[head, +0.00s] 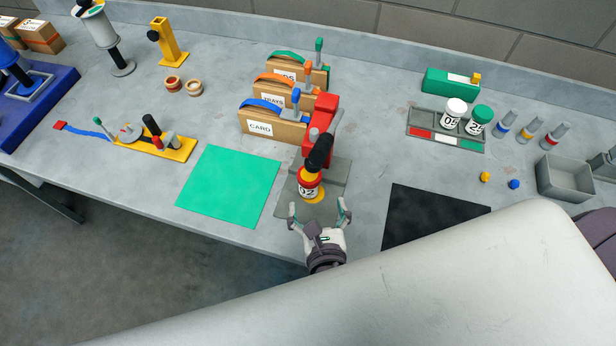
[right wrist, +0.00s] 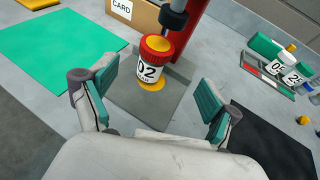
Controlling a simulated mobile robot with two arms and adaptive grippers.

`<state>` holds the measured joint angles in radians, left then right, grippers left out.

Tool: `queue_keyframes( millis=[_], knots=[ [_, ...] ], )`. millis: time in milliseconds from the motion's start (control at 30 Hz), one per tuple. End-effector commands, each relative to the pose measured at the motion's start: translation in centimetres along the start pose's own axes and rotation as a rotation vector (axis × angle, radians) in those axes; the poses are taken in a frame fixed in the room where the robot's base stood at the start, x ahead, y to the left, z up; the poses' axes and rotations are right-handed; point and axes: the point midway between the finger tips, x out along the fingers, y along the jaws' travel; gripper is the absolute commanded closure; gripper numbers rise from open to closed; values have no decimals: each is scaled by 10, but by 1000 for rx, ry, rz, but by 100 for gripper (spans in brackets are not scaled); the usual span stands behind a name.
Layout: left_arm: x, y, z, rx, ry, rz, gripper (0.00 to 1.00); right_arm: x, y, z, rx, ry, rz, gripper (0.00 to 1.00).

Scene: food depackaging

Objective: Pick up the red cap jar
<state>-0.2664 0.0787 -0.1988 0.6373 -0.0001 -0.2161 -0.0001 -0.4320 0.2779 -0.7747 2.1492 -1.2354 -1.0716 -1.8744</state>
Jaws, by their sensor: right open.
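The red cap jar (head: 309,186) has a white label reading "02". In the right wrist view the jar (right wrist: 152,69) is ahead of the fingers, near the middle. My right gripper (head: 319,214) is open and empty, just in front of the jar and apart from it. Its two fingers with green pads (right wrist: 156,88) also show in the right wrist view, one on each side. My left gripper is not in view.
A green mat (head: 230,186) lies left of the press and a black mat (head: 432,214) lies right. A rack (head: 424,134) holding white-capped and green-capped jars is at the back right. A grey bin (head: 565,182) stands farther right.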

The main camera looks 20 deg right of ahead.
Motion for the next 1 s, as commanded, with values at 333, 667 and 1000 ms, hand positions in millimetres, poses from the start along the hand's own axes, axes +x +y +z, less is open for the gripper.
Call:
queue_keyframes(
  millis=[333,667,1000],
  knots=[
    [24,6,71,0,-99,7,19,55,1,-2,3,-2,1,12],
    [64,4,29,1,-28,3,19,91,7,-5,6,-4,1,12],
    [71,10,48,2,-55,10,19,109,6,0,1,1,1,12]
  ],
)
